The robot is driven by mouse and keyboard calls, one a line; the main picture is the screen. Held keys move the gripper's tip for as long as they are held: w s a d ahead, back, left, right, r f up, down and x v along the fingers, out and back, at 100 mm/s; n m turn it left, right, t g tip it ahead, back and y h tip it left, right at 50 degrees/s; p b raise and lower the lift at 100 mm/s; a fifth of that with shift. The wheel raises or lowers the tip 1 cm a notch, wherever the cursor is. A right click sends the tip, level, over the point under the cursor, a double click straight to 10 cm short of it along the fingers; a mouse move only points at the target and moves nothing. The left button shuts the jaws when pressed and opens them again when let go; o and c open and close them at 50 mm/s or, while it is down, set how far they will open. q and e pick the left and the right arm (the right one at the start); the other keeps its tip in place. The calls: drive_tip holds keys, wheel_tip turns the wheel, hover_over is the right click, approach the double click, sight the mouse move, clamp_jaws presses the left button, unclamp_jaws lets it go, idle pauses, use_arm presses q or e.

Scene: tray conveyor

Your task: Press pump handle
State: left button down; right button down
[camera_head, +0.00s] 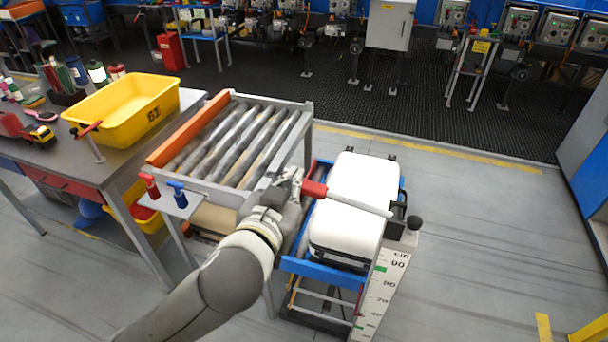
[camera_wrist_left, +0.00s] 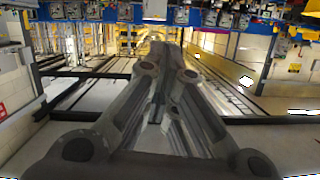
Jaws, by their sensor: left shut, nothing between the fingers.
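The pump handle is a pale rod with a red grip (camera_head: 314,189) at its left end, lying across the white load on a blue lift cart in the head view. Its rod (camera_head: 358,203) slopes down to the right toward a black knob (camera_head: 414,222). My left gripper (camera_head: 297,180) is just left of the red grip, with nothing between its fingers; I cannot tell whether it touches the grip. In the left wrist view its fingers (camera_wrist_left: 160,48) converge at the tips, and no handle is clearly visible there. My right gripper is not in view.
A roller conveyor (camera_head: 188,190) stands left of the cart (camera_head: 322,272), with a small stand of red and blue levers (camera_head: 176,197) at its front. A height scale (camera_head: 381,290) stands at the cart's near right. A yellow bin (camera_head: 150,115) sits on a table. Floor right is clear.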

use_arm(q)
drive_tip(key=p, duration=0.3)
hover_over(305, 188)
wheel_tip(305, 188, down, 2)
wheel_tip(305, 188, down, 3)
drive_tip(key=shift+f, duration=0.15)
drive_tip(key=shift+a+f, duration=0.1)
drive_tip(key=shift+f, duration=0.45)
